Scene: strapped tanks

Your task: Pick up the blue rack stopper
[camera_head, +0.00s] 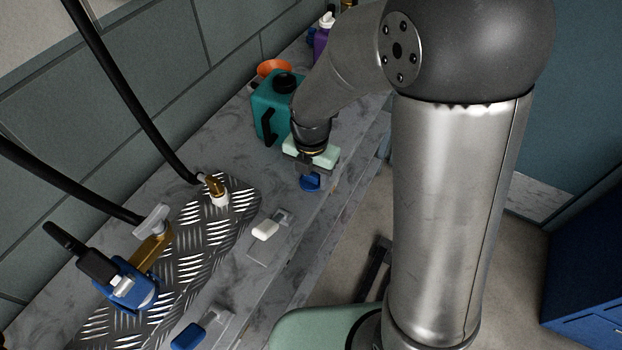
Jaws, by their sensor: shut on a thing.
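My gripper (310,171) hangs down at the middle of the picture, at the end of my arm, over the front part of the grey marbled counter (180,145). It is shut on a small round blue piece, the blue rack stopper (311,184), which shows just below the pale green gripper body. The fingers are small and dark here and partly hide the stopper's top. I cannot tell whether the stopper touches the counter. Another blue block (187,337) lies at the bottom beside a small grey bracket.
A teal jug (268,112) stands just behind my gripper, with an orange funnel (274,67) and a purple bottle (321,43) farther back. A blue-and-brass valve (128,284) and hose fitting (214,188) stand on metal tread plate.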

